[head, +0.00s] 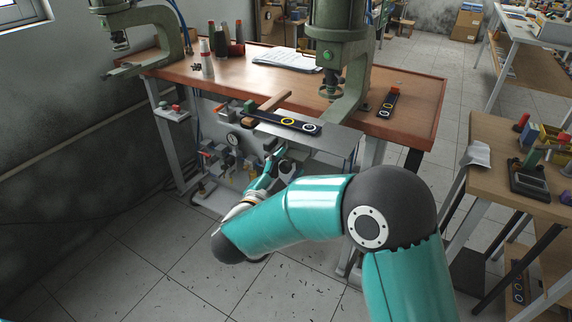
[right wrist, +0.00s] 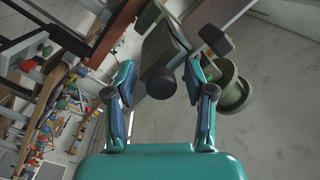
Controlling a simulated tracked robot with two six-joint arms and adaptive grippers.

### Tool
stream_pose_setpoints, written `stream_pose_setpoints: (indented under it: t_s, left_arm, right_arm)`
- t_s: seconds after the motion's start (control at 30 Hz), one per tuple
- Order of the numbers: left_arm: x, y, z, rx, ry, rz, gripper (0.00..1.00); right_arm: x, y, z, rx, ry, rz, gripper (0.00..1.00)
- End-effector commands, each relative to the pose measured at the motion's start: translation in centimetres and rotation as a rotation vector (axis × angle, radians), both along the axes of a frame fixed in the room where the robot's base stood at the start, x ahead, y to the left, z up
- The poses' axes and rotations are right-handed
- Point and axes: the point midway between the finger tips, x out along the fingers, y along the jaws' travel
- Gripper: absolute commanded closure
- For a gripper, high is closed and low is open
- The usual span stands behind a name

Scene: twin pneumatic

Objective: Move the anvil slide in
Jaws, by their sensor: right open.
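A grey metal plate (head: 325,148), likely the anvil slide, juts from the front edge of the workbench below the green press (head: 340,50). My left gripper is not in view.
The wooden workbench (head: 415,92) carries a second press (head: 150,25), bottles (head: 207,58) and papers (head: 287,60). Pneumatic fittings and a gauge (head: 232,139) sit below its front edge. A side table (head: 490,150) stands at the right. The tiled floor in front is clear.

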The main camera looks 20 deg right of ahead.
Motion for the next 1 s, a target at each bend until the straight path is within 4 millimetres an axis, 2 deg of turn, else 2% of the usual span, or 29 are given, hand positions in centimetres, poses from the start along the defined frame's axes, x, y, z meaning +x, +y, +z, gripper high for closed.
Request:
stream_pose_setpoints:
  t_s: [0.1,0.43,0.77,0.87,1.0]
  left_arm:
    - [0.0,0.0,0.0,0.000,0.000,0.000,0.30]
    - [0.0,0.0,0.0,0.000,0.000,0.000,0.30]
    - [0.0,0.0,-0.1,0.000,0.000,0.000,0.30]
    - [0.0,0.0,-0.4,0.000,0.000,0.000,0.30]
    - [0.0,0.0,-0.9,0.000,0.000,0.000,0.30]
  right_arm:
    - [0.0,0.0,0.0,0.000,0.000,0.000,0.46]
    - [0.0,0.0,0.0,0.000,0.000,0.000,1.00]
    - [0.2,-0.2,-0.1,0.001,0.001,-0.001,1.00]
    - [1.1,-1.4,-0.2,0.002,0.000,-0.004,1.00]
    - [3.4,-4.3,-0.3,0.003,-0.001,-0.007,1.00]
